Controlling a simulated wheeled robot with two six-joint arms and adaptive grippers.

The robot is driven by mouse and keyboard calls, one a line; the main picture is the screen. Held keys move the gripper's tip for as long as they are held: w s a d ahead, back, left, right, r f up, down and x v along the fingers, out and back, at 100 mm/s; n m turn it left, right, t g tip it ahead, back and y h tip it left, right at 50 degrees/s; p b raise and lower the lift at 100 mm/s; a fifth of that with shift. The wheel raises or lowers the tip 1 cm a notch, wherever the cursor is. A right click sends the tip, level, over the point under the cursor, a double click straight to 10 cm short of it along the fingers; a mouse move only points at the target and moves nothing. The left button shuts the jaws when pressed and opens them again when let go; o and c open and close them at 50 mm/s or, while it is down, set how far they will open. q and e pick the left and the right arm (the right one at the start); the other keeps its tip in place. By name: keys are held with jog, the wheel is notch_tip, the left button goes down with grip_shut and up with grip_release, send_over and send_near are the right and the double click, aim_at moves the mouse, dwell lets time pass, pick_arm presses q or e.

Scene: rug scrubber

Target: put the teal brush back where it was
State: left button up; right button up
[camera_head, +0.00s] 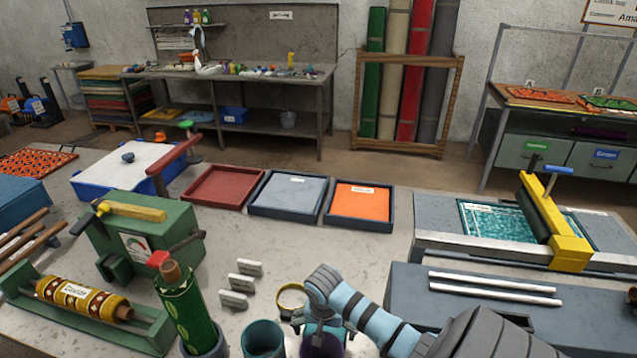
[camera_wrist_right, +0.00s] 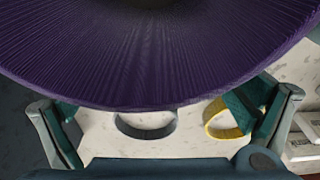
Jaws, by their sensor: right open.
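My right gripper (camera_head: 321,322) reaches down at the front middle of the grey table. In the right wrist view its two fingers (camera_wrist_right: 160,102) stand wide apart, open. A purple bristled disc (camera_wrist_right: 150,60) fills the top of that view, very close to the camera; purple also shows below the gripper in the head view (camera_head: 327,347). A teal cup-like piece (camera_head: 262,337) stands left of the gripper, cut by the lower edge. I cannot make out a teal brush for certain. A yellow ring (camera_head: 291,297) and a dark ring (camera_wrist_right: 147,127) lie on the table. My left gripper is not in view.
Several small grey labelled blocks (camera_head: 239,282) stand left of the yellow ring. A green roll (camera_head: 183,310) stands upright in a grey cup. Red (camera_head: 216,187), grey (camera_head: 290,194) and orange (camera_head: 362,203) trays lie behind. A grey bench with white rods (camera_head: 495,288) is right.

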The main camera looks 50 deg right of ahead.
jog(key=shift+f, duration=0.45)
jog(key=c, duration=1.1)
jog(key=shift+r, duration=0.1)
